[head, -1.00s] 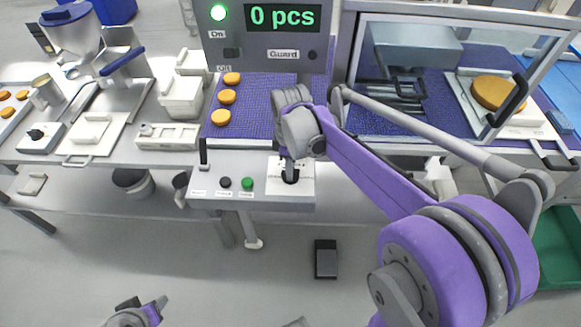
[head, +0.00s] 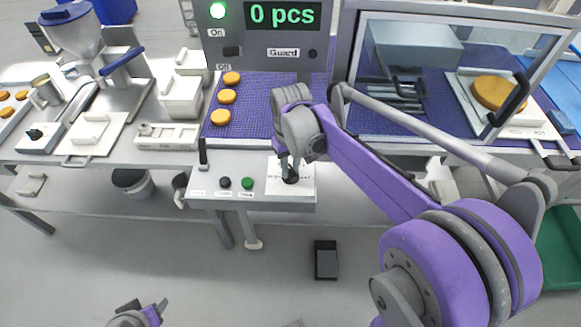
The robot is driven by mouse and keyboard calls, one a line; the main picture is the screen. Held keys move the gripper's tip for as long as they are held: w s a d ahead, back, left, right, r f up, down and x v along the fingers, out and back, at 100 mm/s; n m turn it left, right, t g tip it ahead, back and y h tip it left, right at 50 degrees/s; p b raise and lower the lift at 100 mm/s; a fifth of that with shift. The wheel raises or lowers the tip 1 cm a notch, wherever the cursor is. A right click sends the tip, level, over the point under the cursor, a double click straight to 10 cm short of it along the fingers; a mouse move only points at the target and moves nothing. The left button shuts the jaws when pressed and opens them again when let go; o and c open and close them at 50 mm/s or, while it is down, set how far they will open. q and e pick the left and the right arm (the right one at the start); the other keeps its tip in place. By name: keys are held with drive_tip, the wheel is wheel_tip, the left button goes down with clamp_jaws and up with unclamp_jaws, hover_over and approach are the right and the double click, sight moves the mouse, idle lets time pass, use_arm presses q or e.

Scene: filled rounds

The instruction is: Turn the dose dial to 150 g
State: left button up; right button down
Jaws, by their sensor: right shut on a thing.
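The dose dial (head: 291,179) is a small black knob on a white scale plate (head: 305,187) at the right end of the grey control panel. The scale's marks are too small to read, and the gripper partly hides the dial. My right gripper (head: 290,172) reaches down from above and is shut on the dial. My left gripper (head: 146,306) is low at the bottom left, away from the bench, with its fingers apart and empty.
The panel also carries a black button (head: 225,182), a green button (head: 247,183) and a lever (head: 203,154). Behind it, several orange rounds (head: 228,97) lie on a purple belt (head: 262,112). The display (head: 283,15) reads "0 pcs".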

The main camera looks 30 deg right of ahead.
sight(290, 170)
drive_tip(key=m, duration=1.8)
drive_tip(key=shift+b, duration=0.3)
drive_tip(key=m, duration=0.5)
drive_tip(key=shift+m, duration=0.3)
drive_tip(key=c, duration=0.7)
unclamp_jaws()
wheel_tip(290, 170, up, 11)
drive_tip(key=shift+f+p, duration=0.1)
drive_tip(key=shift+p, duration=0.25)
